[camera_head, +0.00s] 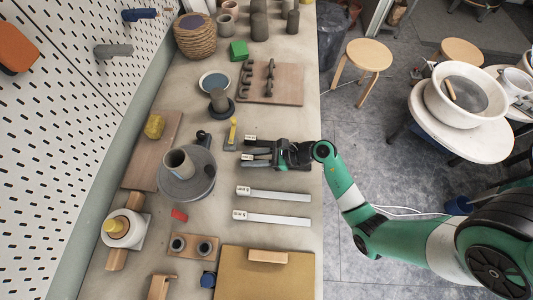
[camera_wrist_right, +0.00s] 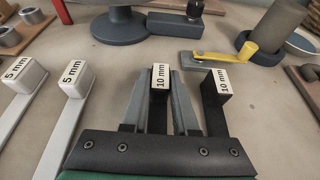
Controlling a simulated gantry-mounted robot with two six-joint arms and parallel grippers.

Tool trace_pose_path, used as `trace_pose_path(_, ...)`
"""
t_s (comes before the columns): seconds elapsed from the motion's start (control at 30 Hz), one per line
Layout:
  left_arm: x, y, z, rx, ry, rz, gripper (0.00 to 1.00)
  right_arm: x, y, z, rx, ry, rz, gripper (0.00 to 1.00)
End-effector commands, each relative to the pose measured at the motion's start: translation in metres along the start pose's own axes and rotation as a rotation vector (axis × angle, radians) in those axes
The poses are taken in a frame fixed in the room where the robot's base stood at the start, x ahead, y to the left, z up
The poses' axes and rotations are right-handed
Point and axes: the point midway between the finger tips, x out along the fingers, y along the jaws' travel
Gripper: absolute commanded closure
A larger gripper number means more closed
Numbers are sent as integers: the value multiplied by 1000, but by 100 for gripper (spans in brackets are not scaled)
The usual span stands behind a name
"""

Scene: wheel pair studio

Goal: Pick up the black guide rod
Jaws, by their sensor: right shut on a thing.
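Two black guide rods with white "10 mm" end labels lie side by side on the table. My right gripper (camera_head: 251,158) reaches in from the right and is shut on the nearer black guide rod (camera_head: 248,156). In the right wrist view its label (camera_wrist_right: 160,76) shows between the two grey fingers (camera_wrist_right: 162,100). The other black guide rod (camera_wrist_right: 216,95) is just right of the fingers there, outside the grip; in the head view its label (camera_head: 249,138) shows above the gripper. The rest of both rods is hidden by the gripper. My left gripper is not in view.
Two pale "5 mm" rods (camera_head: 275,194) (camera_head: 273,217) lie below the gripper in the head view. A grey wheel with a pot (camera_head: 199,185) is further left. Bare table separates these things.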

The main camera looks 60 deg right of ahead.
Motion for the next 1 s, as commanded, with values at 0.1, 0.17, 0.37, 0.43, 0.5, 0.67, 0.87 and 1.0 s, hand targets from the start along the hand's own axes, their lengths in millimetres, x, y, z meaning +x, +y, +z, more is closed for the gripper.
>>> trace_pose_path(0.1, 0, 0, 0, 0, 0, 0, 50, 0, 0, 0, 0, 0, 0, 100)
trace_pose_path(0.17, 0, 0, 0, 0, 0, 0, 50, 0, 0, 0, 0, -1, 0, 100)
trace_pose_path(0.37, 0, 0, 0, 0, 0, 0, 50, 0, 0, 1, 0, -1, 0, 100)
trace_pose_path(0.43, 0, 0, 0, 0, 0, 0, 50, -1, 0, 3, -2, -1, 0, 100)
trace_pose_path(0.5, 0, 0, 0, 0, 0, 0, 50, -2, 0, 7, -2, -2, -1, 100)
trace_pose_path(0.67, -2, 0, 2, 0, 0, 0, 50, -12, -1, 30, -8, -5, -1, 100)
trace_pose_path(0.87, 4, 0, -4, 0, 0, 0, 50, -59, 32, 67, -5, -4, -3, 100)
trace_pose_path(1.0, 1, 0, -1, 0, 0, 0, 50, -91, 62, 74, 1, 0, -3, 100)
